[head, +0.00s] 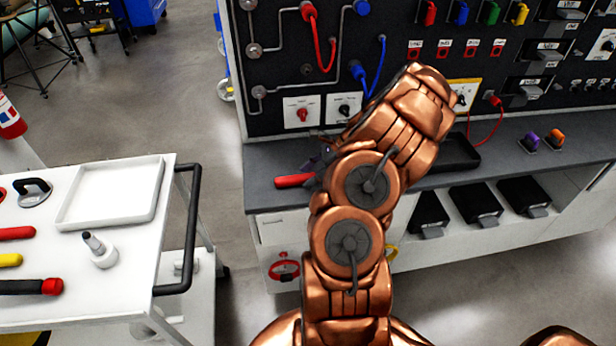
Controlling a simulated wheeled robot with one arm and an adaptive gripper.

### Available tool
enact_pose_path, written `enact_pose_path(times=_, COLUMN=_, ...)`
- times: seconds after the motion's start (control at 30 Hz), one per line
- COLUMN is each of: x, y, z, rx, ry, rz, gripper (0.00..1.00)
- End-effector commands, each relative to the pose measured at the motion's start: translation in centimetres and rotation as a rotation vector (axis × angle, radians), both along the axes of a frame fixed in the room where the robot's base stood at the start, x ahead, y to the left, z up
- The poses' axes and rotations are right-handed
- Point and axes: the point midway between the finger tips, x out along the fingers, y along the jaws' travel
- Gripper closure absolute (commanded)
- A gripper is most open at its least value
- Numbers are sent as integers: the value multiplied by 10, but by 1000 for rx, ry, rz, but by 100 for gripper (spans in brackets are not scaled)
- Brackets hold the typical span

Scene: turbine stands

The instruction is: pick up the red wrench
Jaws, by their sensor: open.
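A red handle (293,181), which looks like that of the red wrench, lies near the front left edge of the grey workbench (262,197). Its right end is hidden by my copper arm and by dark parts. My gripper (319,159) shows only in part, as small dark pieces at the left side of my arm, just above and right of the red handle. It is open. I cannot tell whether it touches the handle. Another red handle (17,233) lies on the white cart (100,290) at the left, cut off by the picture edge.
The cart also bears a white tray (112,192), a yellow handle (9,260) and a black tool with a red end (32,287). A black panel (270,85) with cables stands behind the bench. A black tray (457,153) is right of my arm. Floor shows between cart and bench.

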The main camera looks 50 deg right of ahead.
Motion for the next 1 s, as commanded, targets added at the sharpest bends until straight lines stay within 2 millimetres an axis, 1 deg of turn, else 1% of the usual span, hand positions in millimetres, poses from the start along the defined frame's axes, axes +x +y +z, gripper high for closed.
enact_pose_path(times=0.07, x=2, y=4, z=-4, rx=2, ry=1, rz=1, gripper=42)
enact_pose_path(times=0.27, x=3, y=4, z=-5, rx=0, ry=1, rz=-1, gripper=42)
enact_pose_path(times=0.37, x=3, y=4, z=-5, rx=0, ry=1, rz=-1, gripper=50)
enact_pose_path(times=0.83, x=3, y=4, z=-5, rx=-1, ry=1, rz=0, gripper=99)
enact_pose_path(times=1.0, x=3, y=4, z=-5, rx=-1, ry=1, rz=0, gripper=100)
